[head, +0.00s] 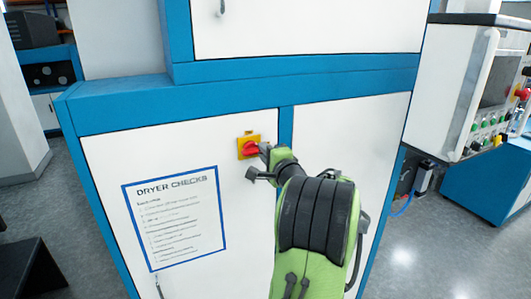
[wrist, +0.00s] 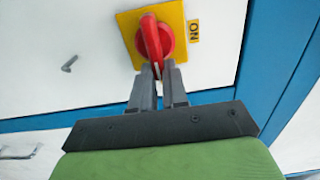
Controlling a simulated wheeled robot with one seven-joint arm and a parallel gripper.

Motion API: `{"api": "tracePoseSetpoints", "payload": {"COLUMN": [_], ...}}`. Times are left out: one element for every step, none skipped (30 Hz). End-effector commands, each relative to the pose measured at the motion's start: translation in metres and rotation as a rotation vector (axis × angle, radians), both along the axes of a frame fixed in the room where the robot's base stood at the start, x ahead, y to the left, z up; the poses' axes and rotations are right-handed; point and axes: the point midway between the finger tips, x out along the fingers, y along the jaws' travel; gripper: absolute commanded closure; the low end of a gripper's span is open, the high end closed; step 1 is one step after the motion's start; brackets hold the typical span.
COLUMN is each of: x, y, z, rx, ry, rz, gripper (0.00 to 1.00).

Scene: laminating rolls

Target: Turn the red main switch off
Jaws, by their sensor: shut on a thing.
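The red main switch (head: 250,148) sits on a yellow plate on the white cabinet front. In the wrist view the red switch (wrist: 154,40) has a round base and a raised handle that runs roughly up and down, tilted slightly. The yellow plate (wrist: 128,22) carries an "ON" label (wrist: 195,31) at its right. My gripper (wrist: 158,72) is shut on the lower end of the red handle, one finger on each side. In the head view my gripper (head: 263,151) reaches the switch from the right and hides part of it.
A "DRYER CHECKS" sheet (head: 176,217) hangs on the cabinet at lower left. A control panel (head: 490,130) with several buttons stands at right. Blue frame strips (head: 286,125) border the white doors. A small metal handle (wrist: 69,63) projects left of the switch.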

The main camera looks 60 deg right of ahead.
Motion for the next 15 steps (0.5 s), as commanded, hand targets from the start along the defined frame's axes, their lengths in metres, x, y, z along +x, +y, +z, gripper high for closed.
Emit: {"api": "tracePoseSetpoints", "payload": {"x": [0.0004, 0.0004, 0.0004, 0.0004, 0.0004, 0.0003, 0.0003, 0.0003, 0.0002, 0.0002, 0.0002, 0.0002, 0.0000, -0.0008, -0.0030], "y": [0.0004, 0.0004, 0.0004, 0.0004, 0.0004, 0.0003, 0.0003, 0.0003, 0.0002, 0.0002, 0.0002, 0.0002, 0.0002, 0.0006, 0.0016], "z": [-0.0016, -0.0016, -0.0016, -0.0015, -0.0013, -0.0011, -0.0010, -0.0009, -0.0008, -0.0007, -0.0006, -0.0005, -0.0005, -0.0005, -0.0008], "rx": [0.005, 0.005, 0.005, 0.005, 0.003, 0.003, 0.003, 0.002, 0.002, 0.002, 0.002, 0.001, 0.001, 0.001, 0.000], "ry": [0.002, 0.002, 0.002, 0.002, 0.002, 0.002, 0.001, 0.001, 0.001, 0.001, 0.001, 0.001, 0.001, 0.001, 0.001], "rz": [0.002, 0.002, 0.002, 0.002, 0.002, 0.001, 0.001, 0.001, 0.001, 0.001, 0.001, 0.001, 0.001, 0.000, -0.001], "gripper": [0.85, 0.80, 0.74, 0.69, 0.65, 0.61, 0.61, 0.61, 0.61, 0.61, 0.61, 0.61, 0.61, 0.61, 0.61]}}
